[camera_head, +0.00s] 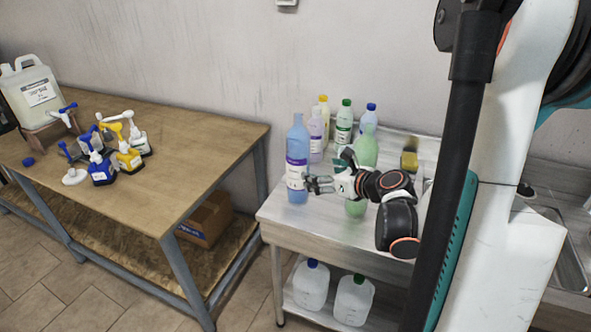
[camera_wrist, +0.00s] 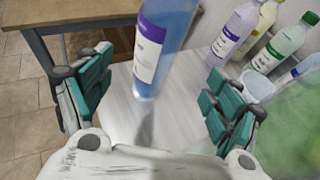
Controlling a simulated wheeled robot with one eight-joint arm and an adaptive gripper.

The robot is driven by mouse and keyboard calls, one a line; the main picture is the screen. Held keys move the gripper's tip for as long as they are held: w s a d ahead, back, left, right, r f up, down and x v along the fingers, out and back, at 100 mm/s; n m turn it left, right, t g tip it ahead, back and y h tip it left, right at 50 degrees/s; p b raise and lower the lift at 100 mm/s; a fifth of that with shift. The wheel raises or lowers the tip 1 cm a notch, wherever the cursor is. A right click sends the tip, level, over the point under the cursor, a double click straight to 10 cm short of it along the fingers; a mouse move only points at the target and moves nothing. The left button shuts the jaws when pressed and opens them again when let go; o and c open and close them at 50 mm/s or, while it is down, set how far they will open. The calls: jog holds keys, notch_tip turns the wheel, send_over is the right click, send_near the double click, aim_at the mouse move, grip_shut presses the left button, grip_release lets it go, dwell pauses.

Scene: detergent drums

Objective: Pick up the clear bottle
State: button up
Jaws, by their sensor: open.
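Several bottles stand on the light bench at the back right. A tall blue see-through bottle (camera_head: 297,149) with a purple and white label stands at its left front. My gripper (camera_head: 318,184) is open and level just right of this bottle, fingers pointing at it. In the wrist view the blue bottle (camera_wrist: 165,50) stands upright ahead, between the two spread fingers (camera_wrist: 160,68), its top out of frame. I cannot tell whether either finger touches it. A pale bottle with a green cap (camera_head: 344,122) stands behind. I cannot tell which bottle the word clear means.
A lavender bottle (camera_head: 316,136), a yellow-capped one (camera_head: 324,104) and a blue-capped one (camera_head: 369,116) stand behind. Green bottles (camera_head: 367,147) stand close around my wrist. Two white jugs (camera_head: 311,286) sit on the lower shelf. A wooden table (camera_head: 190,125) is left, across a gap.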

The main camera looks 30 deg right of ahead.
aim_at(306, 169)
jog(key=b+x, duration=0.1)
jog(key=x, duration=0.6)
jog(key=shift+w, duration=0.1)
jog(key=x, duration=0.1)
jog(key=b+x, duration=0.1)
jog(key=x, duration=0.1)
jog(key=b+x, duration=0.1)
jog(key=x, duration=0.1)
jog(key=shift+a+f, duration=0.2)
jog(key=shift+f, duration=0.1)
jog(key=shift+r, duration=0.1)
jog(key=c, duration=1.1)
